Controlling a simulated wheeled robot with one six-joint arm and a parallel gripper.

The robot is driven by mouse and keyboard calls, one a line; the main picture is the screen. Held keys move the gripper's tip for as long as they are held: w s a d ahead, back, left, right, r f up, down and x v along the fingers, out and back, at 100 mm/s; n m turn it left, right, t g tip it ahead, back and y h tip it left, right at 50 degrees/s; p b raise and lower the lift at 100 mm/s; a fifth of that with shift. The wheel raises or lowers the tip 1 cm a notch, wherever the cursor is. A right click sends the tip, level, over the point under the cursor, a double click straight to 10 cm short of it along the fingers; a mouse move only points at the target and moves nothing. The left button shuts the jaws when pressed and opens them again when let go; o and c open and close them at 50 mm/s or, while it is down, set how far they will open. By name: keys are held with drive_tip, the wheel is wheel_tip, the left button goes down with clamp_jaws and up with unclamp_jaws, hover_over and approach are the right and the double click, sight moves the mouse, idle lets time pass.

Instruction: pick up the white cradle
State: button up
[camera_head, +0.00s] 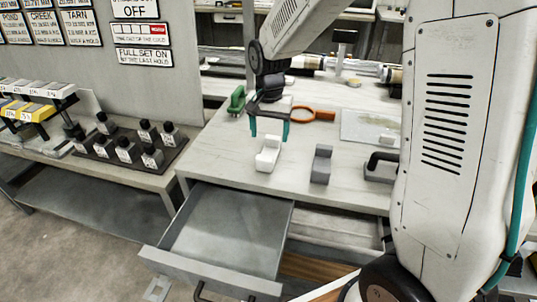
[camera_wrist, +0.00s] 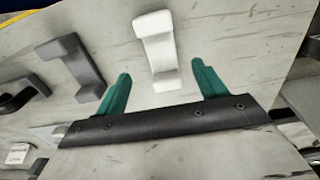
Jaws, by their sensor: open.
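The white cradle (camera_head: 268,154) stands on the light grey table near its front edge, in the head view. In the wrist view the white cradle (camera_wrist: 160,50) lies just beyond my fingertips, between their lines. My gripper (camera_head: 269,134) has teal fingers, spread apart and empty. It hangs just above and behind the cradle in the head view. In the wrist view my gripper (camera_wrist: 158,70) points at the cradle with a finger to each side. Whether the fingers touch it cannot be told.
A grey cradle (camera_head: 321,164) stands to the right of the white one, with a darker grey handled block (camera_head: 381,166) further right. A green item (camera_head: 237,101) and an orange ring tool (camera_head: 314,114) lie behind. An open, empty drawer (camera_head: 225,235) juts out below the table (camera_head: 222,150).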

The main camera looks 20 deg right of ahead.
sight(269, 151)
wheel_tip(269, 151, down, 7)
drive_tip(key=shift+f, duration=0.2)
drive_tip(key=shift+c, duration=0.3)
drive_tip(key=c, duration=1)
